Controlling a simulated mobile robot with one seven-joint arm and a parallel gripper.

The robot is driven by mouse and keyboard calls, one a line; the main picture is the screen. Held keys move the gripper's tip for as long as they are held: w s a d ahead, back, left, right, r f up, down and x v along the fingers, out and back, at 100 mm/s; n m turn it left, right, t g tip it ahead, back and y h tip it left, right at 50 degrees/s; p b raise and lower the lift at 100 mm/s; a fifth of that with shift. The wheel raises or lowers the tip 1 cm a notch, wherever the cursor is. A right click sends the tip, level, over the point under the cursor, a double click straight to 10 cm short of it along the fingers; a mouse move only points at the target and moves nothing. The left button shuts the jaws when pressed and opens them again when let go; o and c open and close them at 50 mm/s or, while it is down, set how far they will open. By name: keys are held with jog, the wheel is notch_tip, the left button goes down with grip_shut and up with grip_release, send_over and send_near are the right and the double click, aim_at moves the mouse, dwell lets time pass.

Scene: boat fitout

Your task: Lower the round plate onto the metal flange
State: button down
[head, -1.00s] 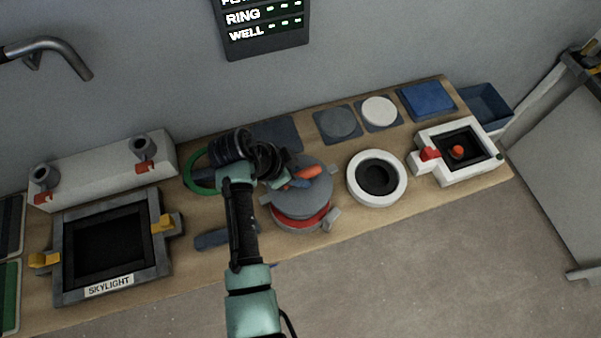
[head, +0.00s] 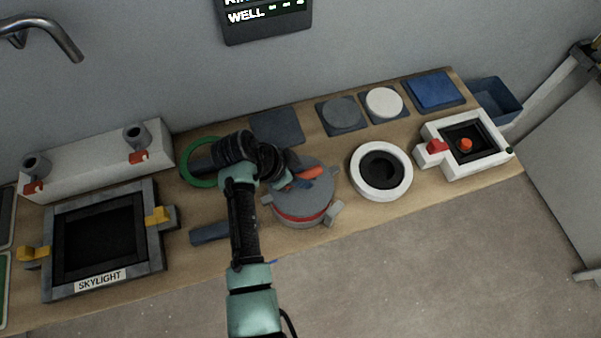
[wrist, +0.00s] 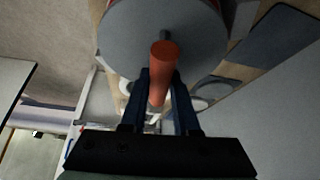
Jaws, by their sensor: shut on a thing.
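The round plate (head: 318,188) is a grey disc with an orange handle (head: 308,173) standing on top. My gripper (head: 290,182) is shut on that handle. In the wrist view the blue fingers of my gripper (wrist: 160,95) lie on either side of the orange handle (wrist: 163,68), with the grey plate (wrist: 130,35) beyond it. The metal flange (head: 305,221) is a grey round body under the plate, with lugs at its side. A thin red band (head: 302,216) shows between plate and flange. My arm hides the left part; I cannot tell whether the plate touches.
A white ring fitting (head: 408,181) stands to the right, with a white square frame (head: 430,159) beyond it. A green ring (head: 190,181) lies left of my wrist. The skylight frame (head: 60,285) is at the left. The bench's front edge is close to the flange.

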jog(key=shift+f+b, duration=1.1)
jog(key=shift+f, duration=0.4)
